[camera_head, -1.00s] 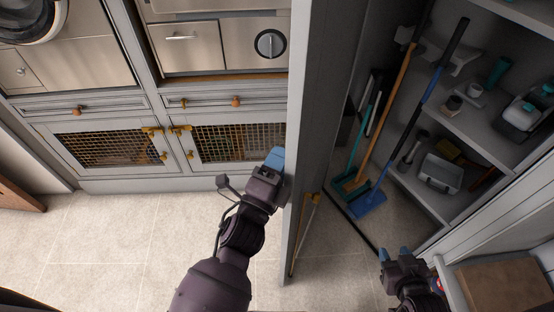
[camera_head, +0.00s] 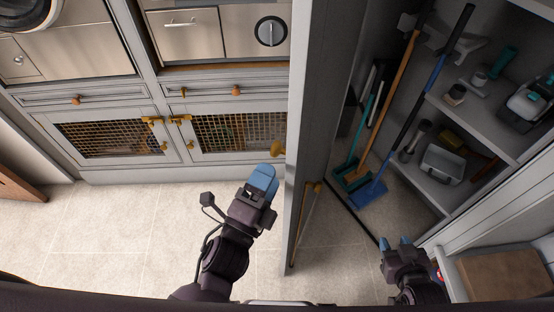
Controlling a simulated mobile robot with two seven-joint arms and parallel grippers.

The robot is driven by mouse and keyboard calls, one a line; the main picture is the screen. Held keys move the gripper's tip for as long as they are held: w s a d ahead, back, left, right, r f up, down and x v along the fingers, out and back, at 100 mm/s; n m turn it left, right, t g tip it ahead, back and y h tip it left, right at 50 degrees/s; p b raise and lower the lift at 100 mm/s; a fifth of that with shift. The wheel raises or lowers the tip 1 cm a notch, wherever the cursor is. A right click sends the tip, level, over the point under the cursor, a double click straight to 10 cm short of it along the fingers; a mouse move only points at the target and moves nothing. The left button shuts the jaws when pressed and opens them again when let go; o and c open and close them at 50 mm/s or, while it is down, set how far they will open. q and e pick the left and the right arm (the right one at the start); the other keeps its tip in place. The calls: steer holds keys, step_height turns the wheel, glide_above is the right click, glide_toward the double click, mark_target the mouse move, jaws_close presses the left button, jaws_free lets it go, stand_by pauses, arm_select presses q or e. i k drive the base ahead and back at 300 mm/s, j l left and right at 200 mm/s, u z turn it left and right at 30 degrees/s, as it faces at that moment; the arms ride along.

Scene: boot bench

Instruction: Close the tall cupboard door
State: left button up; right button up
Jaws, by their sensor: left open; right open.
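The tall cupboard door (camera_head: 312,130) stands wide open, seen nearly edge-on as a grey upright panel in the middle of the view. The tall cupboard (camera_head: 440,215) is open to its right, with its inside showing. My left gripper (camera_head: 262,180) is just left of the door, with blue fingertips pointing up and right. A small gap of floor shows between it and the door; contact cannot be told. My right gripper (camera_head: 396,243) is open and empty in front of the cupboard opening, to the right of the door. A brass fitting (camera_head: 312,187) shows on the door's right side.
A blue broom (camera_head: 369,193), a teal broom (camera_head: 350,165) and other long-handled tools stand inside the cupboard. Its shelves hold a grey bin (camera_head: 442,165) and bottles. Low mesh-front cabinets (camera_head: 240,134) line the back left. A brown box (camera_head: 505,272) sits at lower right. Tiled floor (camera_head: 120,230) at left is clear.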

mark_target(324, 33)
steer(key=j+z, duration=0.3)
steer(key=z, duration=0.2)
steer(key=j+z, duration=0.35)
steer(key=z, duration=0.15)
